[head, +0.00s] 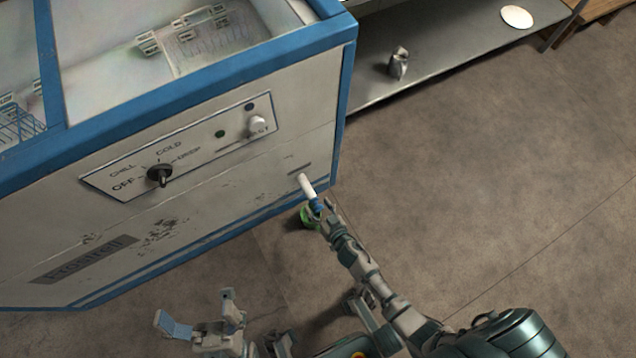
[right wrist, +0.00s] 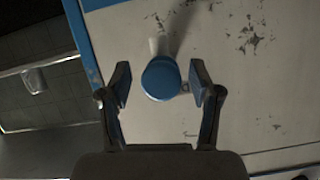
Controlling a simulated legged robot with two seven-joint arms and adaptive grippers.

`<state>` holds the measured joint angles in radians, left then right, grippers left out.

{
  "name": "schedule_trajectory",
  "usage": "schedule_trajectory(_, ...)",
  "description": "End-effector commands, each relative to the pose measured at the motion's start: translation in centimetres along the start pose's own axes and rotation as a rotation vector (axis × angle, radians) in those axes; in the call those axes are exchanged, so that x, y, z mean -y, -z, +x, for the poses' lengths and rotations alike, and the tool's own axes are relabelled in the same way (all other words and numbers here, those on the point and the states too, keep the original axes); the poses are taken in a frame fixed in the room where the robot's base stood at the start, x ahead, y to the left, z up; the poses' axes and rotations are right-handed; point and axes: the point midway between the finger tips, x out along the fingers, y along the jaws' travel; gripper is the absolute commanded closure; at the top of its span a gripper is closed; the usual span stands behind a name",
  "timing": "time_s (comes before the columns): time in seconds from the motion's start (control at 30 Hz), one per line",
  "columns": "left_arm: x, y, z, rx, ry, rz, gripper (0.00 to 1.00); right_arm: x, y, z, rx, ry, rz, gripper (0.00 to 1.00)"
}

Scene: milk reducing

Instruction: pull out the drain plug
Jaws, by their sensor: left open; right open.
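The blue drain plug (head: 316,206) sits on the end of a white drain pipe (head: 308,187) that sticks out low on the right of the freezer's front panel. In the right wrist view the plug (right wrist: 161,80) is a round blue cap covering much of the white pipe (right wrist: 154,46). My right gripper (head: 326,211) is open at the plug. In the right wrist view its fingers stand on both sides of the cap, with gaps visible. My left gripper (head: 201,318) is open and empty, low in the head view, in front of the freezer and away from the plug.
The blue-edged chest freezer (head: 190,160) fills the left, with a dark control knob (head: 159,174) on its panel. A green object (head: 307,217), partly hidden, is below the pipe. A metal shelf (head: 445,45) holds a small silvery item (head: 398,63). The floor at right is clear.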

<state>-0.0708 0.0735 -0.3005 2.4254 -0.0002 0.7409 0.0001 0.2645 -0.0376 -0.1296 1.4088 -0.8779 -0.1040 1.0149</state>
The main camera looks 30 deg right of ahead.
Motion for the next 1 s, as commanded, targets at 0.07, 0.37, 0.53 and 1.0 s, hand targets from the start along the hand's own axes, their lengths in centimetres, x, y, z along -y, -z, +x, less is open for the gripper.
schedule_trajectory(0.07, 0.0, 0.0, 0.0, 0.0, 0.0, 0.0, 0.0, 0.0, 0.0, 0.0, 0.0, 0.0, 0.0, 0.47)
schedule_trajectory(0.37, 0.0, 0.0, 0.0, 0.001, 0.001, 0.0, 0.0, 0.0, 0.0, 0.0, 0.001, -0.001, 0.0, 1.0)
schedule_trajectory(0.53, -0.1, 0.3, 0.3, -0.005, -0.001, 0.0, 0.0, 0.1, -0.5, -1.2, 0.003, 0.001, 0.004, 1.0)
schedule_trajectory(1.0, -0.1, 0.4, -0.1, 0.005, 0.004, -0.001, 0.0, -0.1, -1.3, -2.7, 0.003, 0.0, 0.0, 0.49)
